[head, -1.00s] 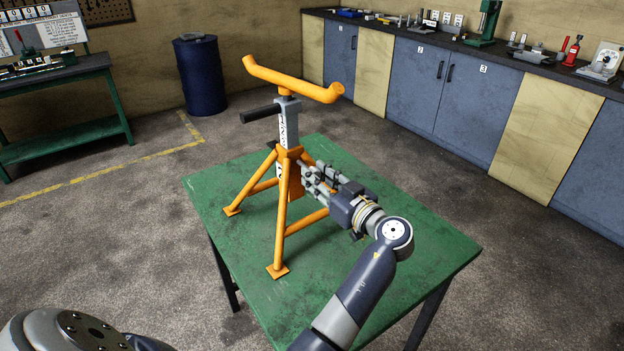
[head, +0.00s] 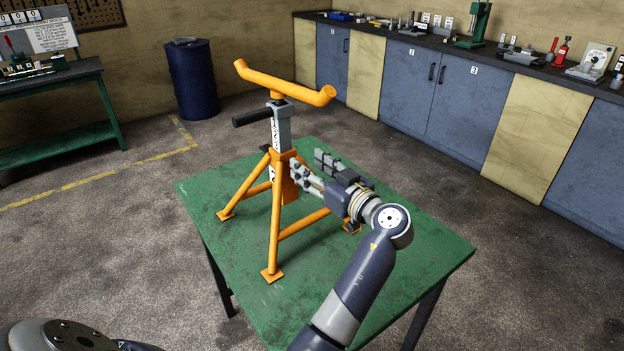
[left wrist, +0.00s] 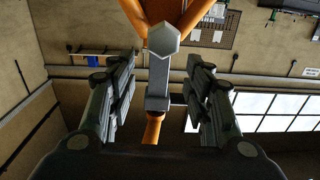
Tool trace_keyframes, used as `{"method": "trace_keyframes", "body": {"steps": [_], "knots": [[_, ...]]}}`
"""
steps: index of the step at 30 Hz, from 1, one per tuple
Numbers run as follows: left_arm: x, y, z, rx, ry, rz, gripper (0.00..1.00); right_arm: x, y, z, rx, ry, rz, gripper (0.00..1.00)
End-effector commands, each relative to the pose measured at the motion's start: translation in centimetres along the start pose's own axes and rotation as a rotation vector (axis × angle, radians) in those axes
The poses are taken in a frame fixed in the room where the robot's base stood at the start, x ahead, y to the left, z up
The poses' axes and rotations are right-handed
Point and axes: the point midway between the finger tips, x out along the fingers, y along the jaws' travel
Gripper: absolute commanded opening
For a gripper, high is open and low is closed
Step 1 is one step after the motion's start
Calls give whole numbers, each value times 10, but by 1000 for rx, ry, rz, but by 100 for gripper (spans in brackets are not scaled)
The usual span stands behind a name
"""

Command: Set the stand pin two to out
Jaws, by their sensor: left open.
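An orange stand (head: 275,212) with splayed legs stands upright on a green table. Its grey inner post (head: 283,128) rises from the orange sleeve to a yoke-shaped orange top (head: 287,84). My left gripper (head: 308,163) is open at the right side of the stand, near the sleeve. In the left wrist view, which looks upside down, a grey hexagonal pin head (left wrist: 164,41) shows between and beyond the two open fingers (left wrist: 160,90), in front of the stand. Nothing is between the fingertips. How far the pin sits in its hole cannot be told. My right gripper is out of view.
The green table (head: 395,262) has bare room in front and to the right. A black handle (head: 252,117) juts left from the post. A blue drum (head: 193,80), a side bench (head: 55,130) and a long cabinet counter (head: 408,75) stand farther off.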

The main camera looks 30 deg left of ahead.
Motion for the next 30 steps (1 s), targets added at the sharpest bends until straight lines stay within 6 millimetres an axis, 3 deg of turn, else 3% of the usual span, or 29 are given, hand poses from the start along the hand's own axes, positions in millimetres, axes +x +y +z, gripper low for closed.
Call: {"method": "trace_keyframes", "body": {"steps": [6,12,30], "knots": [[-1,0,-42,-5,-1,1,46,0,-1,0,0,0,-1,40],[-1,0,-60,-1,-1,0,46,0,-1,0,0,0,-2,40],[-1,0,-62,1,-1,1,46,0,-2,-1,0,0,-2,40]]}}
